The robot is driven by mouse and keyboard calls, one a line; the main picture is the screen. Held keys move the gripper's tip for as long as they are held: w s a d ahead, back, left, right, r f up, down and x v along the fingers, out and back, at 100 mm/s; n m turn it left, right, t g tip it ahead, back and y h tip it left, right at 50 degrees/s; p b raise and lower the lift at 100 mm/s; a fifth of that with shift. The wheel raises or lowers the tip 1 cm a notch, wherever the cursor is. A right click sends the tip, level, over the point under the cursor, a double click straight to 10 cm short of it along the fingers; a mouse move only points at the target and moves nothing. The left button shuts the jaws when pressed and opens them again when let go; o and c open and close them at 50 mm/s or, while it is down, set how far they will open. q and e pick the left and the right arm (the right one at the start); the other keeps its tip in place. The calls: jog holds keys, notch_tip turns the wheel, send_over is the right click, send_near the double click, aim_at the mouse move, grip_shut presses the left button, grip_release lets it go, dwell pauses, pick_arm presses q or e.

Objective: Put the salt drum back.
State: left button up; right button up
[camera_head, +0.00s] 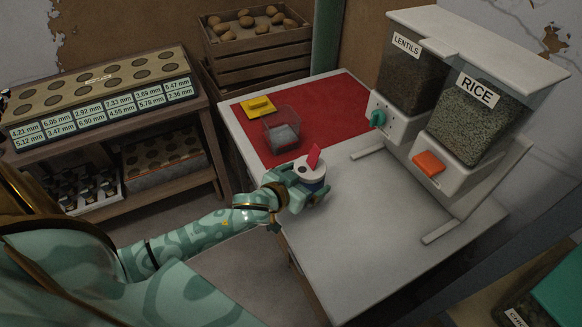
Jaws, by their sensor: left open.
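The salt drum (309,172) is a small round drum with a white top, a raised red flap and a dark blue side. It appears upright at the left edge of the pale grey table (365,245), just in front of the red mat (335,105). My left gripper (299,190) is open, with its teal fingers around or beside the drum. The fingers cover part of the drum's lower side, so contact with the drum and with the table cannot be told. My right gripper is not in view.
On the mat stand a clear open box (281,131) and a yellow lid (258,106). Lentils (411,78) and rice (474,120) dispensers stand at the right. The table's middle and front are clear. A shelf (150,118) stands left; a potato crate (258,65) is behind.

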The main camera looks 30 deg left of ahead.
pick_arm(q)
jog(key=p+v, duration=0.2)
jog(key=v, duration=0.8)
jog(key=shift+a+r, duration=0.1)
dwell(0.6)
